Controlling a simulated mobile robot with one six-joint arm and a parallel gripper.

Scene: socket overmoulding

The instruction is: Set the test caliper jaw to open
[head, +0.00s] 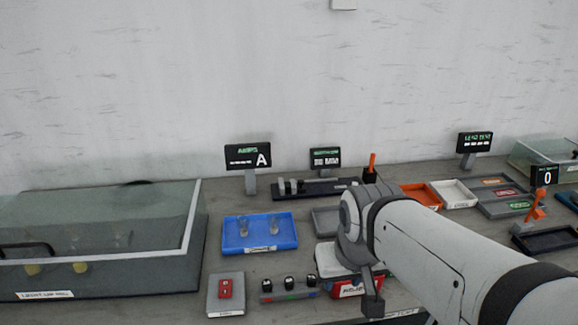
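No part in the head view is labelled legibly as the test caliper, so I cannot tell for sure which it is. A dark rail fixture (312,188) with grey blocks stands at the back, with an upright orange lever (372,162) at its right end. A second orange lever (536,205), tilted, stands by a dark tray (548,241) at the right. My gripper (373,305) seems to be the dark end hanging below my wrist, near the front edge of the bench. Its fingers cannot be made out. My arm hides the bench behind it.
A glass-lidded box (100,270) fills the left. A blue tray (260,246) holds small clear parts. A red switch box (225,290) and a strip of black knobs (288,290) stand in front. Display signs (248,155) line the back. An orange tray (422,196) lies behind my arm.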

